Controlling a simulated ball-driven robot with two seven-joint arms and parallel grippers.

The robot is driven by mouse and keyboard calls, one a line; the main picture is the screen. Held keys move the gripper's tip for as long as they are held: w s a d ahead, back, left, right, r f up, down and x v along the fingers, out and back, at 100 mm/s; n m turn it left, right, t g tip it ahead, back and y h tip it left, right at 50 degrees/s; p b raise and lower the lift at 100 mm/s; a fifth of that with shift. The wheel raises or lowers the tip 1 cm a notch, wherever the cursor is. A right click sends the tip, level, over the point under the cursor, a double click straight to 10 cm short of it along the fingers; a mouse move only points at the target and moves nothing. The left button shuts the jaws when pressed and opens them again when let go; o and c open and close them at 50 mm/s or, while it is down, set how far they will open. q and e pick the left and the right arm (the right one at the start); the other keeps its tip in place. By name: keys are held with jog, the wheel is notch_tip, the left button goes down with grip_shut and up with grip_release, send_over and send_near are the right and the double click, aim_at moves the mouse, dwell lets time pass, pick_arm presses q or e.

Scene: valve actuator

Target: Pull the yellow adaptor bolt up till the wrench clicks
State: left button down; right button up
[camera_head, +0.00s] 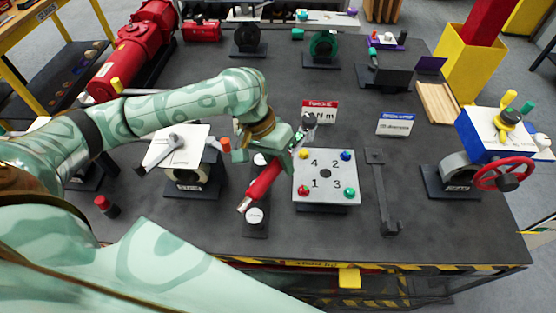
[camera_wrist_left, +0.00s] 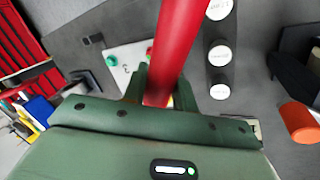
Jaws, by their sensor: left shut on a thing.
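A pale square plate (camera_head: 325,200) numbered 1 to 4 lies on the dark table. Its yellow bolt (camera_head: 303,154) is at the far left corner, with blue (camera_head: 346,156), red (camera_head: 303,190) and green (camera_head: 349,192) bolts at the others. My left gripper (camera_head: 288,147) is shut on the red wrench (camera_head: 264,181), just left of the yellow bolt. The wrench lies slanted, its handle toward the near left. In the left wrist view the handle (camera_wrist_left: 180,45) runs up from between my fingers (camera_wrist_left: 161,88). The grip hides whether the wrench sits on the bolt. My right gripper is not in view.
A valve with a grey lever (camera_head: 174,141) stands left, and a dark bar tool (camera_head: 382,190) lies right of the plate. A red handwheel (camera_head: 503,174) is farther right. Two signs (camera_head: 320,111) (camera_head: 397,124) stand behind.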

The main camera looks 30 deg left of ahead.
pick_arm(q)
jog(key=shift+w+a+r+p, duration=0.1)
jog(key=shift+a+p, duration=0.2)
jog(key=shift+p, duration=0.1)
jog(key=shift+d+r+p, duration=0.1)
jog(key=shift+d+p, duration=0.05)
jog(key=shift+p, duration=0.65)
notch_tip(320, 180, down, 5)
jog(key=shift+f+b, duration=0.15)
jog(key=shift+b, duration=0.45)
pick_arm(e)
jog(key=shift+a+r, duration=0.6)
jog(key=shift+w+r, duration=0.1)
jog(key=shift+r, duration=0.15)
pick_arm(q)
jog(key=shift+p, duration=0.8)
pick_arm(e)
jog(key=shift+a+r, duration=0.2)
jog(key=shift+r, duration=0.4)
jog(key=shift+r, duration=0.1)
